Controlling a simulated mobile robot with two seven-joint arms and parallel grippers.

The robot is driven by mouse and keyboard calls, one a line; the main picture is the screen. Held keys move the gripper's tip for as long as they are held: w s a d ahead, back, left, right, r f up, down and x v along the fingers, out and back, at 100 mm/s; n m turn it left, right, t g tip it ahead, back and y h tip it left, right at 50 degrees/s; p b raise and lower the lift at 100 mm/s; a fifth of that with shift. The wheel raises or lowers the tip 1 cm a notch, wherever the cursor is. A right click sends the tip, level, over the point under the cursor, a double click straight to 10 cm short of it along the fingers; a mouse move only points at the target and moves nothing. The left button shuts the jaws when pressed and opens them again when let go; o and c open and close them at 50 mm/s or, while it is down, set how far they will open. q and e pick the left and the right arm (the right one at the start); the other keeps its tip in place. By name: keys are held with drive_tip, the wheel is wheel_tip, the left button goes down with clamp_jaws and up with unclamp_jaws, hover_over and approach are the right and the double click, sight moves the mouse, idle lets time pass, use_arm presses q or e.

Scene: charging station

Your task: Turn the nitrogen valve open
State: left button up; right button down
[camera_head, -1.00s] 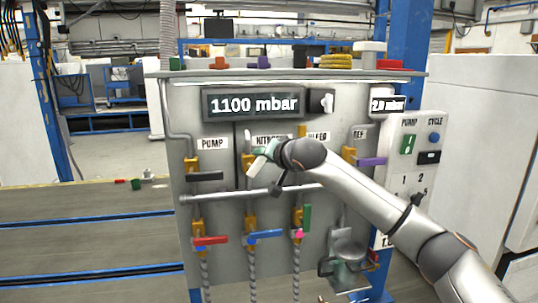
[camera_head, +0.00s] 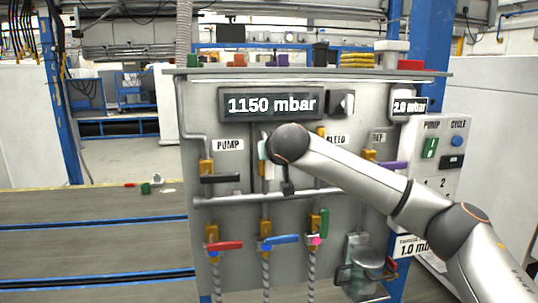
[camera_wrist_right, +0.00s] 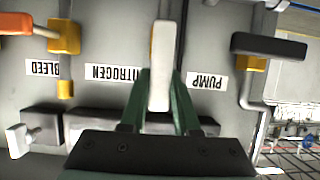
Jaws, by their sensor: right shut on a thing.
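The nitrogen valve has a white handle, seen best in the right wrist view (camera_wrist_right: 161,62), where it stands upright beside the upside-down NITROGEN label (camera_wrist_right: 108,73). My right gripper (camera_wrist_right: 163,85) is shut on this handle, with its green fingers on either side. In the head view my right gripper (camera_head: 265,151) is at the panel between the PUMP and BLEED labels; my wrist hides the NITROGEN label and most of the valve. The panel display (camera_head: 272,104) reads 1150 mbar. My left gripper is not in view.
The black pump handle (camera_head: 220,179) lies just left of my right gripper. Below a horizontal pipe (camera_head: 230,200) are red (camera_head: 225,245), blue (camera_head: 281,239) and green (camera_head: 325,223) handles.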

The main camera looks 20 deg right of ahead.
idle(0.4)
drive_tip(key=c, duration=0.6)
unclamp_jaws()
drive_tip(key=shift+c, duration=0.2)
drive_tip(key=b+v, duration=0.3)
drive_tip(key=v, duration=0.9)
drive_tip(key=shift+s, duration=0.25)
drive_tip(key=shift+a, duration=0.1)
